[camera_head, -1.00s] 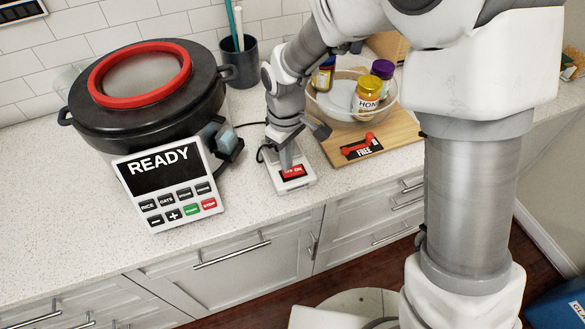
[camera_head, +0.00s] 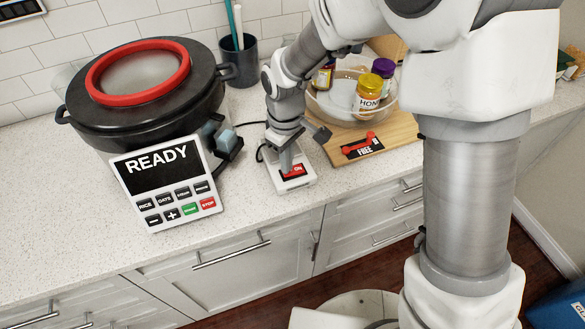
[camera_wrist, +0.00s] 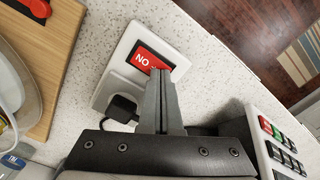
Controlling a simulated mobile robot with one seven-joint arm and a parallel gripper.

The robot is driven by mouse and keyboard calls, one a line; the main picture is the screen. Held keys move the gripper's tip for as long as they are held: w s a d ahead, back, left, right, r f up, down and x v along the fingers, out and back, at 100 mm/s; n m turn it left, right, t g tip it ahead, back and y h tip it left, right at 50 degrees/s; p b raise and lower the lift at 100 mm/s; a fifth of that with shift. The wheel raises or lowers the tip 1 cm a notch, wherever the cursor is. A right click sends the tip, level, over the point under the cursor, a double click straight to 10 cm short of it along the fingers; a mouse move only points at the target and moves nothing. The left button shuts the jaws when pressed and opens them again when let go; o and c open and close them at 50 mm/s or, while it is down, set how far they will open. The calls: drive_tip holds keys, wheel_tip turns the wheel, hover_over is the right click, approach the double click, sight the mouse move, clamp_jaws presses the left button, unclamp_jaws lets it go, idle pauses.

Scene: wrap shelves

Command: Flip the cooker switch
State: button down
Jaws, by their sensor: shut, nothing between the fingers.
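The cooker switch (camera_head: 296,182) is a white box with a red rocker on the counter, right of the cooker. The rocker reads "ON" in the head view. In the wrist view the switch (camera_wrist: 127,58) shows its red rocker (camera_wrist: 146,60) partly behind my fingertips. My gripper (camera_head: 288,168) is shut and empty, pointing down at the rocker. In the wrist view my fingers (camera_wrist: 160,80) overlap the rocker's edge; I cannot tell whether they touch it. The black cooker (camera_head: 150,95) with a red ring lid has a panel (camera_head: 165,178) reading "READY".
A cutting board (camera_head: 385,140) with a red item and a "FREE" label lies right of the switch. A bowl (camera_head: 330,108) with several jars stands on it. A dark cup (camera_head: 240,62) is behind. The counter (camera_head: 70,240) in front of the cooker is clear.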

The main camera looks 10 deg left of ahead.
drive_tip(key=shift+f, duration=0.3)
drive_tip(key=shift+r+p, duration=2.45)
drive_tip(key=shift+r, duration=1.15)
drive_tip(key=s+d+r+m+t, duration=0.3)
drive_tip(key=d+r+m, duration=0.3)
drive_tip(key=d+r, duration=0.8)
drive_tip(key=s+d+r+m+t, duration=0.2)
drive_tip(key=s+d+r+m, duration=0.3)
drive_tip(key=s+d, duration=0.4)
drive_tip(key=shift+s+d+r+m+t, duration=0.3)
drive_tip(key=shift+s+m, duration=0.4)
drive_tip(key=shift+s, duration=0.2)
